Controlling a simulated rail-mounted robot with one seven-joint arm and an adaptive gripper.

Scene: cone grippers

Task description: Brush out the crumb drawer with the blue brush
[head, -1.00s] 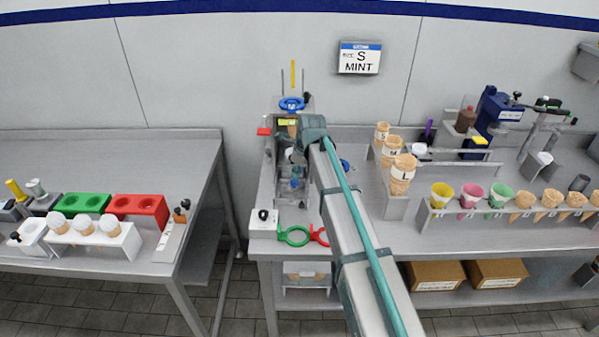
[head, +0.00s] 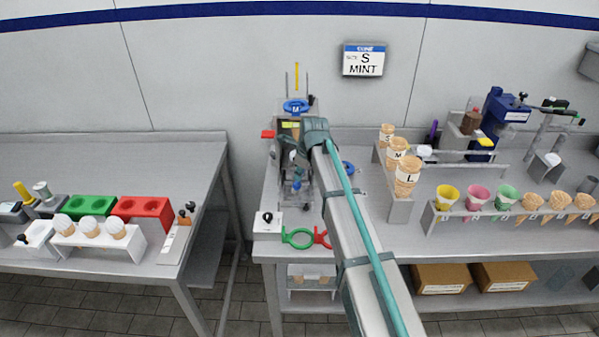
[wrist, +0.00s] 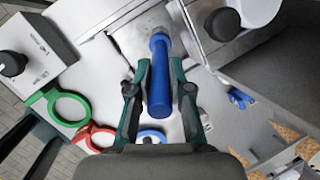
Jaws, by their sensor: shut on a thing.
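My gripper (wrist: 159,70) is shut on the blue brush (wrist: 160,88), with one green finger on each side of its thick blue handle. The brush's far end points up the wrist view over a grey metal surface (wrist: 128,38); its bristles are not clear. I cannot tell for sure whether that surface is the crumb drawer. In the head view my gripper is small and partly hidden below my wrist, at the machine on the counter's left end. A grey tray-like part (head: 300,203) sits at the machine's front, and crumbs are too small to make out.
A white control box (wrist: 30,55) with a black knob, a green ring (wrist: 70,106) and a red ring (wrist: 97,136) lie near the counter's front left edge. A cone stand (head: 400,208) stands to the right of my arm. A gap separates the left table (head: 110,190).

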